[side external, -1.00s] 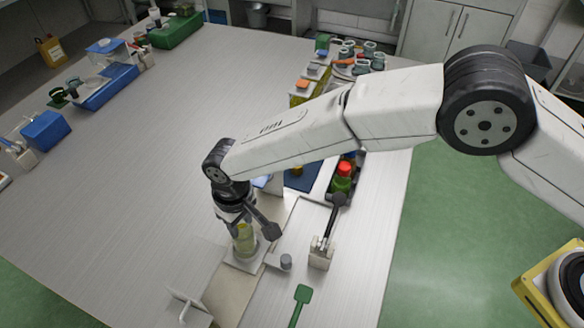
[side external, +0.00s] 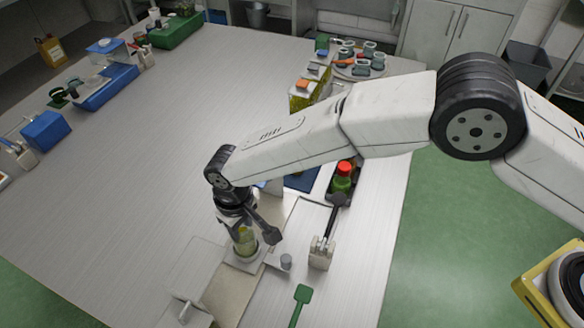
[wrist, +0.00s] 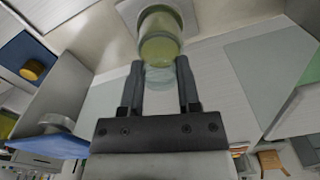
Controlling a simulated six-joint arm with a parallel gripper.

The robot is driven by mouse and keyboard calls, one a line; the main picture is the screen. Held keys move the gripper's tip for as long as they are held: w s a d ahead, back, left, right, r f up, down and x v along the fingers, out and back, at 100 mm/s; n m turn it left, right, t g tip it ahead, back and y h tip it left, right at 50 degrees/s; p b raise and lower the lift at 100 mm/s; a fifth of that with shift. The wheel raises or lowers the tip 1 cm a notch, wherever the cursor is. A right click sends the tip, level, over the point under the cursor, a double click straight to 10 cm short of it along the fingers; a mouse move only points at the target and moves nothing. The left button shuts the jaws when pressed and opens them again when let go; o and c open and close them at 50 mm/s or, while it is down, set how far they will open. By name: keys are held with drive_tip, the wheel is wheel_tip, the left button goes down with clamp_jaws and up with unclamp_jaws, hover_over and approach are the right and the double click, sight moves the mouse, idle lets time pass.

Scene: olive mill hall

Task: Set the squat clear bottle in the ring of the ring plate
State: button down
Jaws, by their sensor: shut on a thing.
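The squat clear bottle (side external: 246,243) has yellow-green contents and stands roughly upright below my wrist in the side view. My gripper (wrist: 159,66) is shut on it; in the wrist view the bottle (wrist: 160,42) sits between the two dark fingertips. The ring plate (side external: 238,264) is a pale square plate directly under the bottle; its edge also shows beyond the bottle in the wrist view (wrist: 187,14). The bottle covers most of the ring, so I cannot tell whether its base is seated in it or just above.
A small grey cylinder (side external: 286,262) stands close right of the plate. A red-capped green bottle (side external: 343,177) stands behind. The wide table to the left (side external: 130,170) is clear.

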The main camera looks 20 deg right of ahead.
drive_tip(key=shift+f, duration=0.4)
idle(0.3)
unclamp_jaws()
idle(0.5)
drive_tip(key=shift+r, duration=4)
